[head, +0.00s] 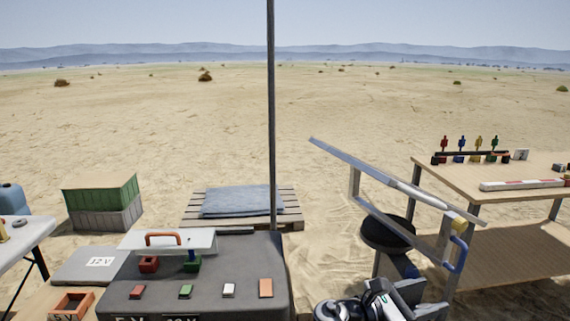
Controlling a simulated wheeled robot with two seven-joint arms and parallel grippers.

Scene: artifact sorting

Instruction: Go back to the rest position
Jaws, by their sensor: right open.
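My right gripper (390,293) is low in the head view, right of centre near the bottom edge. It is open, and no object shows between its fingers. It is in front of the metal rail frame and right of the grey case; whether it touches anything cannot be told. My left gripper is not in view.
A grey case (215,292) with small coloured blocks and a white lid panel (140,240) stands at bottom centre-left. A slanted metal rail frame (355,165) with a blue handle (457,254) and a round black seat (388,234) stand right. A wooden table (520,183) holds small figures. A thin pole (270,120) rises centrally.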

